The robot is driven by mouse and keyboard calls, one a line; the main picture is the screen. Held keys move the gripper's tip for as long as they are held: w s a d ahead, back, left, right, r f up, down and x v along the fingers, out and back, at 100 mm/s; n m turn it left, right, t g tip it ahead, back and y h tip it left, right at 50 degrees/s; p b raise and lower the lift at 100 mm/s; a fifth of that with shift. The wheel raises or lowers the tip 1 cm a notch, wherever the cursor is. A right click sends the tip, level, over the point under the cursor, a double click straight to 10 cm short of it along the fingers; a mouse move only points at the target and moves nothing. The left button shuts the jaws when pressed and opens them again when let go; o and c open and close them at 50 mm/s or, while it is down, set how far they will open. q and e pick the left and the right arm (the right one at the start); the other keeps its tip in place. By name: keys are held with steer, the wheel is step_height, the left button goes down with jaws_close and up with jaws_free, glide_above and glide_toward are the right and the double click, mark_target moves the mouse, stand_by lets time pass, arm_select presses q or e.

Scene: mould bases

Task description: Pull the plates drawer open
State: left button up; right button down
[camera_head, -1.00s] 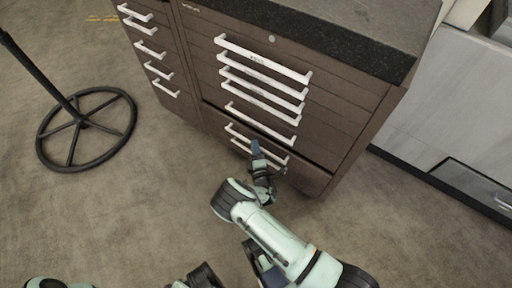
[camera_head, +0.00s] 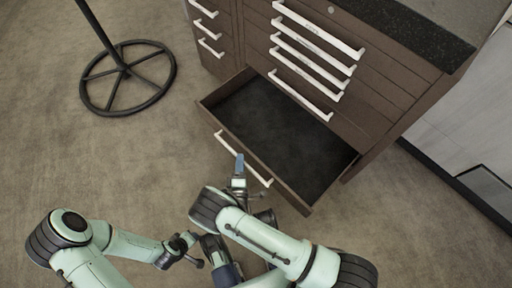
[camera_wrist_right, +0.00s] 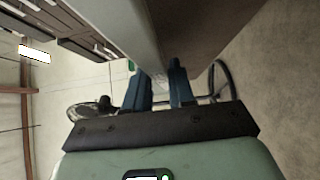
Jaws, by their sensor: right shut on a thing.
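The plates drawer (camera_head: 207,112) stands pulled out low in the brown cabinet; no label on it can be read. Its inside is dark and looks empty. Its white bar handle (camera_head: 262,178) runs along the front panel. My right gripper (camera_head: 239,165) is at the middle of this handle and shut on it. In the right wrist view the two blue fingers (camera_wrist_right: 158,85) stand close together below the drawer front, and the grip on the bar is hard to see. My left gripper (camera_head: 190,246) is low in the head view, apart from the drawer; its jaws are unclear.
The brown cabinet (camera_head: 395,85) has several shut drawers with white handles above the open one and a dark stone top (camera_head: 420,25). A black stand with a round wheel-like base (camera_head: 127,68) is at left. Grey cabinets (camera_head: 470,110) stand at right. Carpet (camera_head: 70,160) is clear at left.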

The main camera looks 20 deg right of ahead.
arm_select(q)
steer(key=shift+s+f, duration=0.45)
steer(key=shift+s, duration=0.1)
arm_select(e)
steer(key=s+a, duration=0.2)
steer(key=a, duration=0.3)
steer(key=shift+s+a, duration=0.2)
steer(key=shift+a, duration=0.1)
steer(key=c, duration=1)
jaws_free()
steer(key=shift+c, duration=0.2)
arm_select(q)
steer(key=shift+s+a, duration=0.1)
steer(key=shift+a, duration=0.05)
